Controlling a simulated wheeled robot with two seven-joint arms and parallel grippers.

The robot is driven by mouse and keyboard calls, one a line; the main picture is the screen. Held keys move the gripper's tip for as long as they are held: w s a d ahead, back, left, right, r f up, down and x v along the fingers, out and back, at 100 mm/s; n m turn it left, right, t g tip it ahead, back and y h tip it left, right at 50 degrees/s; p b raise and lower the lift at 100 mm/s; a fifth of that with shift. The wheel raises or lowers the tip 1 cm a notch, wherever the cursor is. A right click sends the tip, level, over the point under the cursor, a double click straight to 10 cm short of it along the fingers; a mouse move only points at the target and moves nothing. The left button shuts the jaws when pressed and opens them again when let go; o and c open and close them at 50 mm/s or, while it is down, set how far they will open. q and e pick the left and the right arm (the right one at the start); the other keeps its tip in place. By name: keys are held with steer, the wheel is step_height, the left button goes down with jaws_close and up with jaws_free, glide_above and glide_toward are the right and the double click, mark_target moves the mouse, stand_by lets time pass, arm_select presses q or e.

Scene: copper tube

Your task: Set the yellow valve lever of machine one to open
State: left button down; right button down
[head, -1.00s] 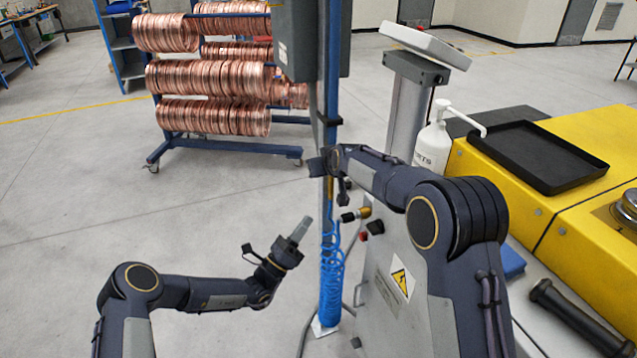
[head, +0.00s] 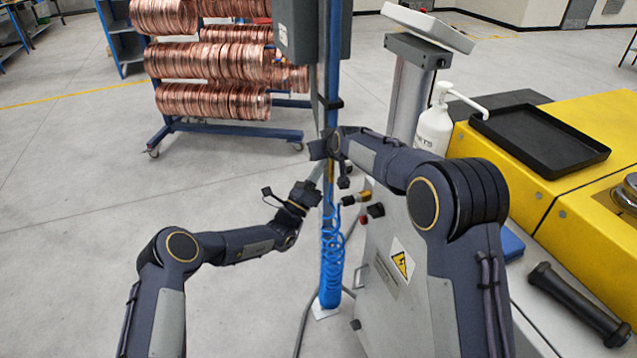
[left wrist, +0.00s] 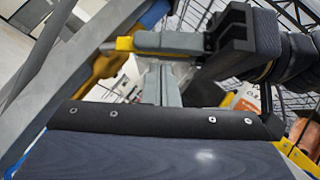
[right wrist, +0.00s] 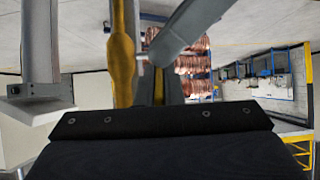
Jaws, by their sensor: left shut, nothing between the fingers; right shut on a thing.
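The yellow valve lever is a narrow strip beside the blue post (head: 333,70) in the head view, mostly hidden by my right arm. A yellow bar, seemingly this lever, stands upright in the right wrist view (right wrist: 122,60) and slants at left in the left wrist view (left wrist: 105,66). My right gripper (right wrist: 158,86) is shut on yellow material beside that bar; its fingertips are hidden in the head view. My left gripper (head: 318,170) is shut and empty, close below the right one. Its grey fingers (left wrist: 160,86) point toward the lever area; contact is unclear.
A blue coiled hose (head: 331,250) hangs below. A copper coil rack (head: 215,62) is behind left. Yellow machinery (head: 590,225) stands right. Floor at left is clear.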

arm_select(q)
steer(key=shift+w+r, duration=0.2)
steer(key=shift+r, duration=0.1)
steer(key=shift+a+r, duration=0.1)
steer(key=shift+w+a+r+n+t+y, duration=0.1)
steer(key=shift+w+r+n+t+y, duration=0.1)
steer(key=shift+r+n+y, duration=0.15)
steer(key=shift+w+a+r+n+t+y, duration=0.15)
steer(key=shift+r+n+y, duration=0.1)
steer(key=shift+r, duration=0.2)
arm_select(e)
steer(key=shift+a, duration=0.1)
steer(key=c, duration=1.6)
jaws_free()
steer(key=shift+f, duration=0.1)
arm_select(q)
steer(key=shift+d+f, duration=0.1)
steer(key=shift+d, duration=0.05)
arm_select(e)
steer(key=shift+o, duration=0.2)
steer(key=shift+f, duration=0.1)
